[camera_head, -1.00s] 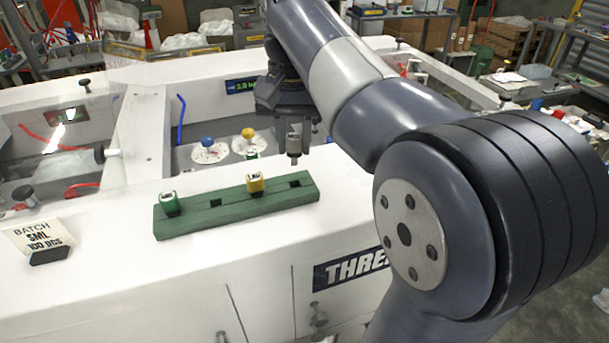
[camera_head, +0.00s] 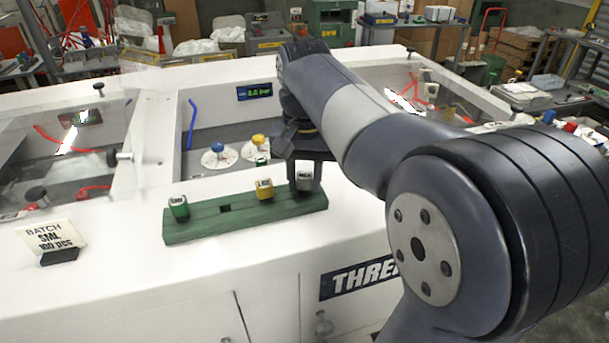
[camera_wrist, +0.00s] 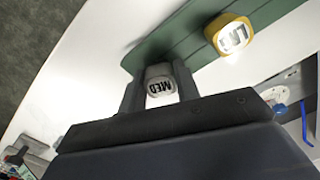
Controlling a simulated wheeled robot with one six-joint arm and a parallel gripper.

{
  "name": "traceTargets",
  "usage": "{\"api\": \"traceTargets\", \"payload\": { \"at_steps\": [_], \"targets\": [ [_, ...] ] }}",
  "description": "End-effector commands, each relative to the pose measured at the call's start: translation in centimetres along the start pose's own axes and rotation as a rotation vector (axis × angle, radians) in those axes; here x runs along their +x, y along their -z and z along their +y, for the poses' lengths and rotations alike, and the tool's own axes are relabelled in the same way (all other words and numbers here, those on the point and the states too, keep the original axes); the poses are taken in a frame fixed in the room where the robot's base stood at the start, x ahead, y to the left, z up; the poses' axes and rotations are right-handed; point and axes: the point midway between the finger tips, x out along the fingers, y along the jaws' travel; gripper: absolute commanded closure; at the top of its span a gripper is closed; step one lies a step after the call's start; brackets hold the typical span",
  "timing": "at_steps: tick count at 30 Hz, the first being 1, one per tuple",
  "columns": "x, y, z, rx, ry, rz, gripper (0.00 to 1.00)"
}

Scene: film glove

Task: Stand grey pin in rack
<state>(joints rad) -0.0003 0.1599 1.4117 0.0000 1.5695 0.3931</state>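The grey pin (camera_head: 304,181), its head marked MED, is upright at the right-end hole of the green rack (camera_head: 195,230). My gripper (camera_head: 304,178) is shut on it, with one finger on each side. The wrist view shows the grey pin's head (camera_wrist: 160,86) between the fingers of my gripper (camera_wrist: 160,92). The pin's head is at about the same height as the yellow one beside it. Its lower end is hidden, so I cannot tell how fully it is seated.
A yellow pin (camera_head: 264,188) stands just left of the grey one, and a green pin (camera_head: 179,207) stands at the rack's left end. An empty hole (camera_head: 225,209) lies between them. A batch sign (camera_head: 52,238) stands to the left on the white surface.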

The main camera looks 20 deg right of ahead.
Motion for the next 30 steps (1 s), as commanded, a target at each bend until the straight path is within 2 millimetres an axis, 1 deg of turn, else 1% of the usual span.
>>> {"api": "traceTargets", "payload": {
  "at_steps": [1, 6, 13, 17, 20, 27, 30],
  "targets": [
    [0.0, 0.0, 0.0, 0.000, 0.000, 0.000, 0.65],
    [0.0, 0.0, 0.0, 0.000, 0.000, 0.000, 0.51],
    [-0.1, 0.0, 0.0, 0.000, 0.000, 0.000, 0.51],
    [-0.9, 0.0, 0.0, 0.000, 0.000, 0.001, 0.51],
    [-2.4, 0.1, 0.0, 0.000, 0.001, 0.003, 0.51],
    [-7.4, 0.1, 0.0, 0.000, 0.001, 0.003, 0.51],
    [-9.2, 0.1, 0.0, 0.000, 0.001, 0.003, 0.51]
  ]
}}
